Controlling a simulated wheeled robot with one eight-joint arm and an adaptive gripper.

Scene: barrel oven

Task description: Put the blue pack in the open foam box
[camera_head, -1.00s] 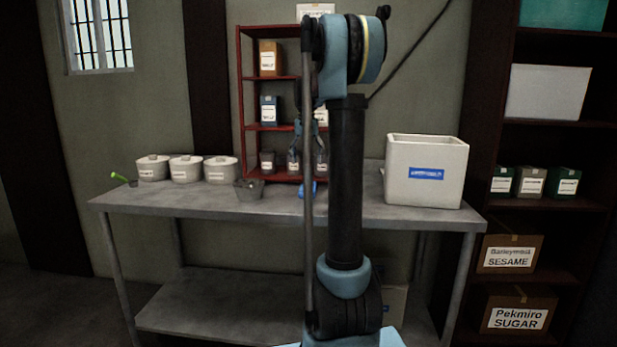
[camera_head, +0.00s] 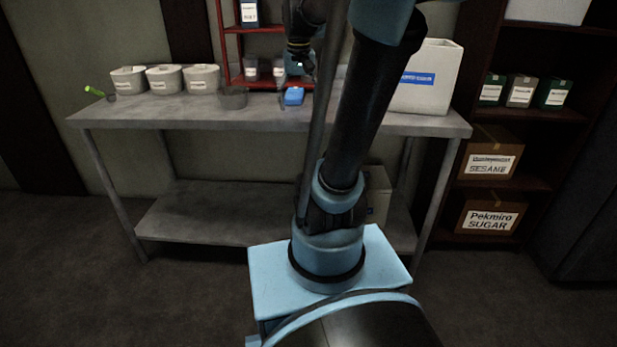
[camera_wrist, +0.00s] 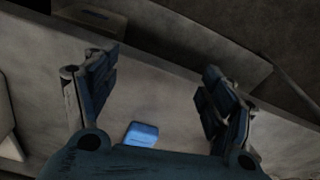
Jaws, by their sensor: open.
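The blue pack (camera_head: 293,96) lies flat on the grey table in the head view, near the middle of the top. In the wrist view the blue pack (camera_wrist: 141,134) shows between the fingers, toward the lower part of the picture. In the head view my gripper (camera_head: 297,68) is above and close to the pack, partly hidden by my arm.
The table (camera_head: 170,112) also holds several white tubs (camera_head: 163,80) at left and a grey bowl (camera_head: 233,97) left of the pack. A red rack (camera_head: 268,75) with jars stands behind. A dark shelf (camera_head: 510,185) with boxes is at right.

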